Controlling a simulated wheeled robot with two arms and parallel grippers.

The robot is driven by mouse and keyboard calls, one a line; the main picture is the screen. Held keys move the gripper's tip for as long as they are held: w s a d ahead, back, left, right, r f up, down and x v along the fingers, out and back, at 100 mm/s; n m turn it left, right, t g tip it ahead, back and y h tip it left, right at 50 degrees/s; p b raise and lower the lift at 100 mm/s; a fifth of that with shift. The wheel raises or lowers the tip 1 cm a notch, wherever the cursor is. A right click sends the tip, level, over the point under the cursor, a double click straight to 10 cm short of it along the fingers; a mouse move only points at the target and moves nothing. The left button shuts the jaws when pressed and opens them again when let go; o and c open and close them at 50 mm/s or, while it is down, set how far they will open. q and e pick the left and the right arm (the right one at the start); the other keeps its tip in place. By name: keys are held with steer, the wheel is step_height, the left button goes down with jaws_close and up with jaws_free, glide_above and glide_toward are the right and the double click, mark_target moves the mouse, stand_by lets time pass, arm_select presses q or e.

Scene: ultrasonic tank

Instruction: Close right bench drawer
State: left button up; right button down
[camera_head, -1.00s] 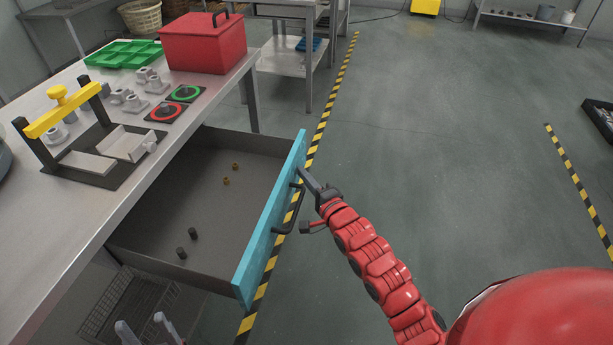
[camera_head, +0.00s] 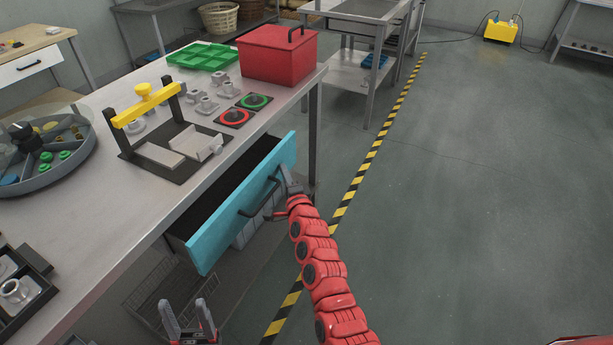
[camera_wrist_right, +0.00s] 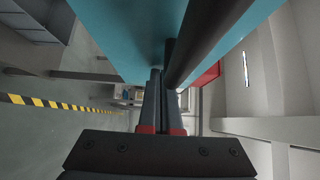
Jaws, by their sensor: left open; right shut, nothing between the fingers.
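The right bench drawer (camera_head: 232,221) has a blue front with a dark bar handle (camera_head: 255,200). My right gripper (camera_head: 287,182) is at the upper right part of the blue front, near the handle's far end. In the right wrist view its shut fingers (camera_wrist_right: 161,98) lie close to the blue front (camera_wrist_right: 120,35) and beside the dark handle bar (camera_wrist_right: 200,40); contact is hard to tell. My left gripper (camera_head: 187,312) is open and empty at the bottom, below the drawer.
The bench top (camera_head: 95,190) carries a red box (camera_head: 275,57), a green tray (camera_head: 202,57), a yellow-handled fixture (camera_head: 145,105) and a round divided tray (camera_head: 75,165). A wire basket (camera_head: 165,290) sits below the drawer. Floor to the right is clear.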

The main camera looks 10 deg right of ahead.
steer(key=w+a, duration=0.1)
steer(key=a, duration=0.1)
steer(key=w+a, duration=0.3)
steer(key=a, duration=0.2)
steer(key=shift+w, duration=0.4)
steer(key=shift+a+r, duration=0.1)
steer(key=shift+a+r, duration=0.1)
